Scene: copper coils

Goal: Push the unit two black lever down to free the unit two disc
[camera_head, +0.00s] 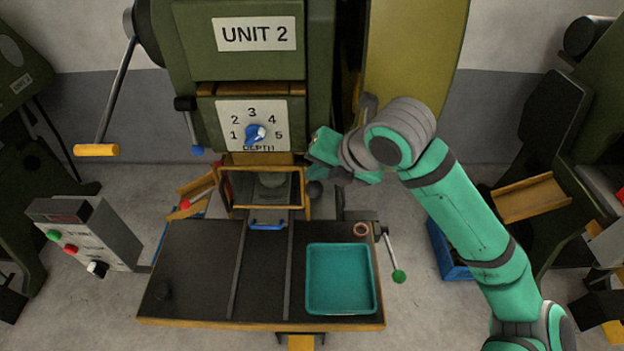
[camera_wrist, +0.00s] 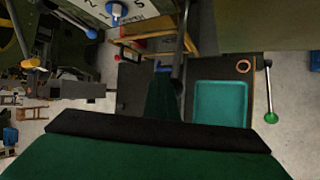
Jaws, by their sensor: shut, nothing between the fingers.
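Unit two is the green machine with the "UNIT 2" plate (camera_head: 256,34). My gripper (camera_head: 318,150) is shut and empty, in front of the machine, right of the depth dial and above the right side of the yellow-framed opening. A dark round knob (camera_head: 315,188), perhaps the end of the black lever, shows just below my gripper; I cannot tell if they touch. In the wrist view a dark bar (camera_wrist: 183,40) runs down beside my green finger.
The dark table (camera_head: 195,270) holds a teal tray (camera_head: 312,310) and a copper ring (camera_head: 361,230). A green-knobbed lever (camera_head: 399,276) stands at its right edge. A blue-knobbed lever (camera_head: 197,150) and a yellow-handled lever (camera_head: 97,150) hang at the left. A control box (camera_head: 112,232) stands left.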

